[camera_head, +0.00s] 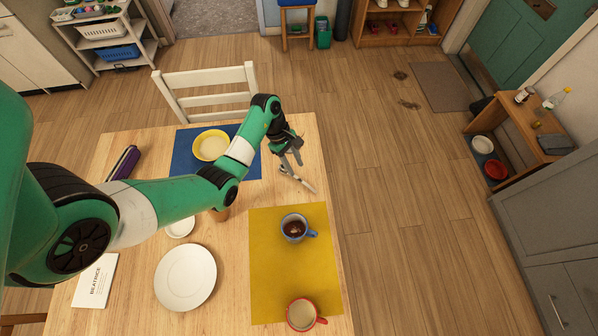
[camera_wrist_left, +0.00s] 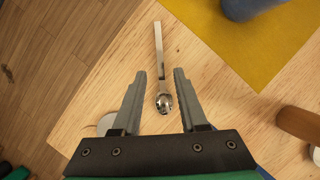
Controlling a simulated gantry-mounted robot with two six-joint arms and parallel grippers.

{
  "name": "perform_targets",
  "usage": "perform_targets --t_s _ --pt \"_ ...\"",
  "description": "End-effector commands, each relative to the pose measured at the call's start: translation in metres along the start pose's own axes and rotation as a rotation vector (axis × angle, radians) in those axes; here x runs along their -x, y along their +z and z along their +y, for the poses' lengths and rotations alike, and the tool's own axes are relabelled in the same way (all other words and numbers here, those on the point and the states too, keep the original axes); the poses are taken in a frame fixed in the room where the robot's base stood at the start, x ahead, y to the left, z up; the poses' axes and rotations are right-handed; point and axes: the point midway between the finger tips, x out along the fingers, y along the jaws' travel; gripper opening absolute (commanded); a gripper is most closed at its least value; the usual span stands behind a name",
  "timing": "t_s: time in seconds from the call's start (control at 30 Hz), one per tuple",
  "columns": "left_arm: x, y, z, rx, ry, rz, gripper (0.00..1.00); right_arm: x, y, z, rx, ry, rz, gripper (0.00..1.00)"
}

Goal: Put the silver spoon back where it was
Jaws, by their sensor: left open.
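A slim silver utensil, likely the silver spoon (camera_head: 303,181), lies on the bare wood near the table's right edge, between the blue and yellow mats. In the left wrist view the silver spoon (camera_wrist_left: 159,45) runs upward, its rounded end between my fingers. My left gripper (camera_head: 291,161) is open and empty, pointing down just above it; in the left wrist view the fingertips (camera_wrist_left: 160,74) stand either side of it without visible contact. A pale round piece (camera_wrist_left: 105,123) is partly hidden behind one finger; I cannot tell what it is. My right gripper is not in view.
A blue mat (camera_head: 183,160) holds a yellow bowl (camera_head: 211,146). A yellow mat (camera_head: 270,270) holds a blue mug (camera_head: 295,228) and a red-rimmed mug (camera_head: 301,314). A white plate (camera_head: 186,277) lies left of it. A white chair (camera_head: 205,80) stands behind the table.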

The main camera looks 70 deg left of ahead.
Motion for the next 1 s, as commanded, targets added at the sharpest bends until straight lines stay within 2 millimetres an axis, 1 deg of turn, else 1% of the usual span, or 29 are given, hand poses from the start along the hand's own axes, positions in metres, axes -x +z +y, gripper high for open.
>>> perform_targets --t_s 0.03,0.1,0.23,0.37,0.67,0.77,0.83,0.87,0.9,0.97,1.0 --pt "0.015 0.001 0.001 0.000 0.004 0.001 0.42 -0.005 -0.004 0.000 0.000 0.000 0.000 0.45" --pt "0.029 0.001 0.001 0.001 0.004 0.001 0.42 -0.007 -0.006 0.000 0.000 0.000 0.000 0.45" --pt "0.046 0.000 0.000 0.000 0.001 0.000 0.42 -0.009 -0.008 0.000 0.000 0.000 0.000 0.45" --pt "0.051 0.000 0.000 0.000 0.000 0.000 0.42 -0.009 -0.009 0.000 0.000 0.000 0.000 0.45" --pt "0.050 0.000 0.000 0.000 0.000 -0.001 0.42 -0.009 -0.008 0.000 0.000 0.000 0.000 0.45" --pt "0.052 0.008 0.009 -0.009 0.032 -0.016 0.42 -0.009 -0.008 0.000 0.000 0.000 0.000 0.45" --pt "0.059 0.028 0.030 -0.027 0.117 -0.058 0.42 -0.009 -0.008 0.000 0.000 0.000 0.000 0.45" --pt "0.065 0.042 0.042 -0.036 0.169 -0.090 0.42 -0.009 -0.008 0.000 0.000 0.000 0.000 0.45" --pt "0.075 0.066 0.062 -0.051 0.252 -0.148 0.42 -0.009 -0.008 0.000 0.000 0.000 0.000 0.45" --pt "0.099 0.114 0.091 -0.072 0.390 -0.272 0.42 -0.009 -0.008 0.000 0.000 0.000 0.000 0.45" --pt "0.121 0.150 0.107 -0.082 0.481 -0.378 0.42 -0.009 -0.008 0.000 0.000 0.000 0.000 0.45"
